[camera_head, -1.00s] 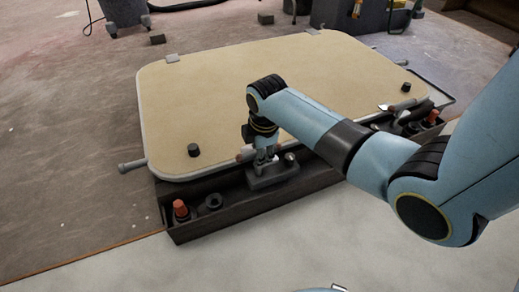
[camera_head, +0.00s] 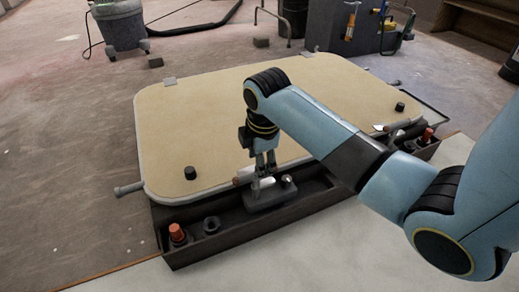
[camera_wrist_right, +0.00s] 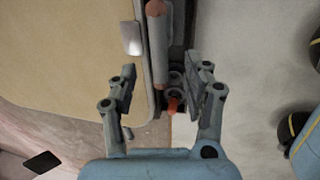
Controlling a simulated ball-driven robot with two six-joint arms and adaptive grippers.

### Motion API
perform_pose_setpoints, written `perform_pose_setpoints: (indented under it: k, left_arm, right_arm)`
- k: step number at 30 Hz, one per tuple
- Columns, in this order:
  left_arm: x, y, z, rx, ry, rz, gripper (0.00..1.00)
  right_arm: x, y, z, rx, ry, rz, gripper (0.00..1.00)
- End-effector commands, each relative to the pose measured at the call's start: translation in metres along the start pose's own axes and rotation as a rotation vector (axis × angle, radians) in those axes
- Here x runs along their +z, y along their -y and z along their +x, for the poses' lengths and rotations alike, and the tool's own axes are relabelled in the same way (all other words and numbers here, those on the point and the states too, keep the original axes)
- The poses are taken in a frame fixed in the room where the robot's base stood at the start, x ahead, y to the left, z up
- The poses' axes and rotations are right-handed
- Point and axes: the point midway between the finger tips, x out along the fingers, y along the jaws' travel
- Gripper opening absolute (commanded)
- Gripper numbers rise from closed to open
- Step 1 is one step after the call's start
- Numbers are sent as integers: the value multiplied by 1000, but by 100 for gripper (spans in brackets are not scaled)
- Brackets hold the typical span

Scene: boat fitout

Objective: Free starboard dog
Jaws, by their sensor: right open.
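A tan hatch panel (camera_head: 225,115) with a pale rim lies over a dark tray (camera_head: 185,257). Two black knobs stand on it, one at the near left (camera_head: 190,173) and one at the right (camera_head: 400,107). I cannot tell which fitting is the starboard dog. My left gripper is out of view.
Orange-topped pieces stand at the tray's left (camera_head: 177,233) and right (camera_head: 427,135) ends. A dark ring-shaped piece (camera_head: 211,225) sits near the left one. A rod (camera_head: 128,188) sticks out at the panel's left. The pale floor in front is clear.

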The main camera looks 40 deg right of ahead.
Motion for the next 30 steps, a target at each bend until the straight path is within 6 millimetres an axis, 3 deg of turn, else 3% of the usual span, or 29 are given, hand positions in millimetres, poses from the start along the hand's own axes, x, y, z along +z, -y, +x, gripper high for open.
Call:
perform_pose_setpoints:
  k: [3, 9, 26, 30]
  left_arm:
    - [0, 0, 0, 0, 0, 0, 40]
    - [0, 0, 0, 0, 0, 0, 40]
    - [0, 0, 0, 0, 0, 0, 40]
    - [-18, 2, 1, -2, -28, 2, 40]
  right_arm:
    - [0, -1, -25, 3, 0, 0, 49]
    - [0, 0, -47, 1, 0, 0, 49]
    - [0, 0, -50, 0, 0, 0, 49]
    - [1, 1, -62, 0, 0, 1, 49]
